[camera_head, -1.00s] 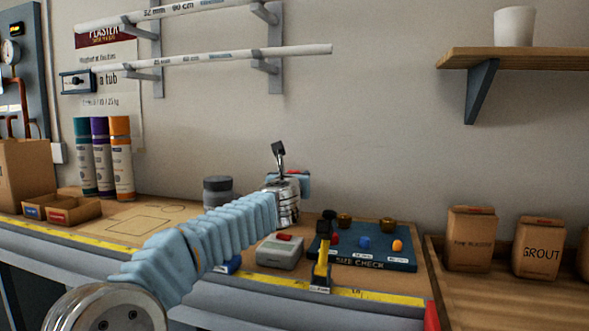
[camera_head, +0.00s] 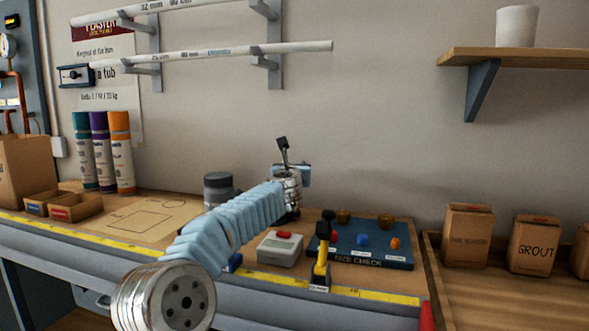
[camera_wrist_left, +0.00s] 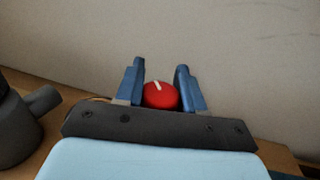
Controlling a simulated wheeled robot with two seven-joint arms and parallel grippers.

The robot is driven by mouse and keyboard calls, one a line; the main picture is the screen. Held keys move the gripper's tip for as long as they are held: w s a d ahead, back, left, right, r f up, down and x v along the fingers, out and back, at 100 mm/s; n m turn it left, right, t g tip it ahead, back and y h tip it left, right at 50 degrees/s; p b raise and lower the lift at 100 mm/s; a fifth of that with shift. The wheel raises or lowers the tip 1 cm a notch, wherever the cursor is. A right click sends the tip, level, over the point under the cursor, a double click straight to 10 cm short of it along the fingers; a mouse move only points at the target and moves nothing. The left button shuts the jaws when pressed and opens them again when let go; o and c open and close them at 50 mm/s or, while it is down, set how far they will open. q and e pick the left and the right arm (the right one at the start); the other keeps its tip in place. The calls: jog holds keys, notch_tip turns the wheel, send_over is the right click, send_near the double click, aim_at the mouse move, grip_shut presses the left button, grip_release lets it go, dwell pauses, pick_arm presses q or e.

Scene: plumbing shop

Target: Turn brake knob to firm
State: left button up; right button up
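A round red knob (camera_wrist_left: 160,97) with a white pointer mark shows in the left wrist view, between the two blue fingers of my left gripper (camera_wrist_left: 161,84). The pointer leans a little to the upper left. The fingers stand apart on either side of the knob; I cannot tell whether they touch it. The gripper's dark body hides the knob's lower part and its base. In the head view my left gripper (camera_head: 305,173) is at the back of the bench near the wall, and the knob is hidden there. My right gripper is not in view.
A dark grey jar (camera_head: 218,188) stands left of my forearm. A grey box with a red top (camera_head: 280,248), a yellow and black tool (camera_head: 321,252) and a blue size-check board (camera_head: 375,257) lie to the right. Cardboard boxes (camera_head: 467,236) stand further right.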

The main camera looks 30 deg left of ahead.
pick_arm(q)
jog(key=shift+c, duration=1.4)
jog(key=shift+n+g+y, duration=0.4)
jog(key=shift+n+y, duration=0.1)
jog(key=shift+y, duration=0.2)
jog(key=shift+s+a+n+g+y, duration=0.1)
jog(key=shift+a+n+g+y, duration=0.05)
jog(key=shift+n+g+y, duration=0.5)
jog(key=shift+s+a+n+g+y, duration=0.1)
jog(key=shift+n+g+y, duration=0.3)
jog(key=shift+y, duration=0.35)
jog(key=o, duration=1)
